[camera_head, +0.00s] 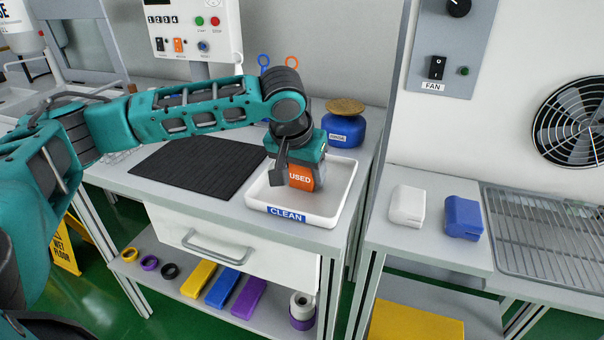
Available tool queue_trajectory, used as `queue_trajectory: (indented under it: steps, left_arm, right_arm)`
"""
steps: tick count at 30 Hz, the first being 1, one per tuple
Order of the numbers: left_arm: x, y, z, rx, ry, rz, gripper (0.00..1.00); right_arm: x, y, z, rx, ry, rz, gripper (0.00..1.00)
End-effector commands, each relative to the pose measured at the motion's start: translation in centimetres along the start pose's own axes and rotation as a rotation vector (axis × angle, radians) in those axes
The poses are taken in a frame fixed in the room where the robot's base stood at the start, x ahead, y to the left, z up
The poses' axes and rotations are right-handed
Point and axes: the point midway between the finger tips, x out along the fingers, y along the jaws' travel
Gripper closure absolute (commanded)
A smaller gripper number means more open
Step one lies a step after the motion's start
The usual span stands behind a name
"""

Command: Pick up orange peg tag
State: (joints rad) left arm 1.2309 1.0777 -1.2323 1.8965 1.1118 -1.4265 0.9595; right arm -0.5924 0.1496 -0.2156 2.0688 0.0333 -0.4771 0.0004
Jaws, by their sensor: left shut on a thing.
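My left gripper (302,170) points down over the white tray (256,192) that bears a blue "CLEAN" label. It is shut on an orange tag (300,182) marked "USED", whose face shows between and below the dark fingers. The tag's upper part is hidden by the gripper. I cannot tell whether its lower edge touches the tray floor. My right gripper is not in view.
A black ribbed mat (195,167) lies left of the tray. A blue container (342,130) with a brown top stands behind it. An orange ring (292,62) and a blue ring (264,60) show at the back. White (407,207) and blue (463,218) blocks are right.

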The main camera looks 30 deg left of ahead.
Motion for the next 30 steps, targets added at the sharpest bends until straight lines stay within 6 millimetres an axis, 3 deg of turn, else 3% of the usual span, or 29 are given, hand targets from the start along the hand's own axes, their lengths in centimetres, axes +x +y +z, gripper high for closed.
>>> queue_trajectory:
  steps: [6,14,19,23,30]
  left_arm:
    - [0.0,0.0,0.0,0.000,0.000,0.000,0.72]
    - [-0.1,0.0,-0.1,0.000,0.000,0.000,0.72]
    - [-1.2,0.0,-0.5,-0.001,0.001,0.000,0.72]
    - [-3.1,0.0,-1.3,0.000,0.002,0.001,0.72]
    - [-9.6,0.1,-4.1,0.000,0.005,0.003,0.72]
  right_arm:
    - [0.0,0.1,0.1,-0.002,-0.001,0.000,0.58]
    - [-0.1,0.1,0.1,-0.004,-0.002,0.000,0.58]
    - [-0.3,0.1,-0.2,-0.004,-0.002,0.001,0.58]
    - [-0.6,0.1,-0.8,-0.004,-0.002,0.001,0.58]
    - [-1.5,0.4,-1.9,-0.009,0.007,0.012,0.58]
